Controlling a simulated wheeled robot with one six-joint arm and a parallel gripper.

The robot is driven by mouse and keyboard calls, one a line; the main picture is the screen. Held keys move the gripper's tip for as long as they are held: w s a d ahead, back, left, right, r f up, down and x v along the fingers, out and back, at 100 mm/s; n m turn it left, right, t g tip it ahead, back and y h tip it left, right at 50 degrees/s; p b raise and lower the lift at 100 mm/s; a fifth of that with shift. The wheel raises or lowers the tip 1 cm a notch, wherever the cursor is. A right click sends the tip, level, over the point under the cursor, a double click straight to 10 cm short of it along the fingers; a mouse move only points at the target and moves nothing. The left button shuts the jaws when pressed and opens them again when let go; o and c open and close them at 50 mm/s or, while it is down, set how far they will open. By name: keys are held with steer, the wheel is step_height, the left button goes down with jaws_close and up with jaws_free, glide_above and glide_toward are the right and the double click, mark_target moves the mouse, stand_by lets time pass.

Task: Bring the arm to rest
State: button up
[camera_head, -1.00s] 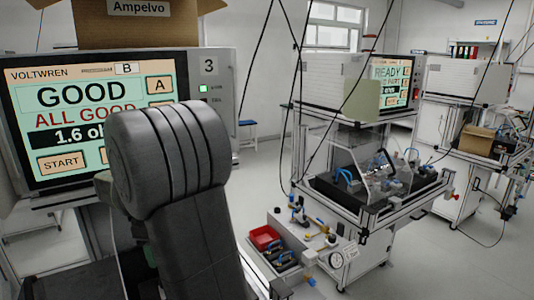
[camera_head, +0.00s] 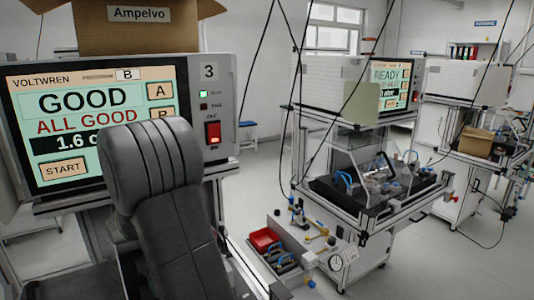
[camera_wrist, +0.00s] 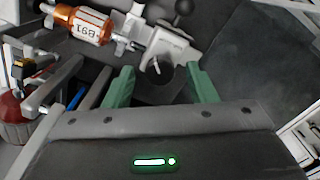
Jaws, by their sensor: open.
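My arm's dark grey link (camera_head: 165,200) stands in front of the left test station in the head view and covers part of its screen. My gripper is out of sight in the head view. In the wrist view my gripper (camera_wrist: 160,82) shows two green fingers set wide apart, with nothing held between them. Beyond the fingers is a pale metal fixture (camera_wrist: 170,45) with a black ball knob (camera_wrist: 183,6). To its left lies an orange copper-coloured part with a white label (camera_wrist: 90,25). The gap between these and the fingers cannot be judged.
The left tester's screen (camera_head: 90,100) reads GOOD, ALL GOOD; an open carton (camera_head: 137,25) sits on top. A red bin (camera_head: 265,239) and a gauge (camera_head: 336,262) are right of my arm. A second station (camera_head: 375,195) stands further right. Grey floor is open between stations.

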steer(key=m+p, duration=0.1)
steer(key=m, duration=0.5)
steer(key=shift+r, duration=0.1)
steer(key=m+p, duration=0.2)
steer(key=m, duration=0.4)
stand_by(0.5)
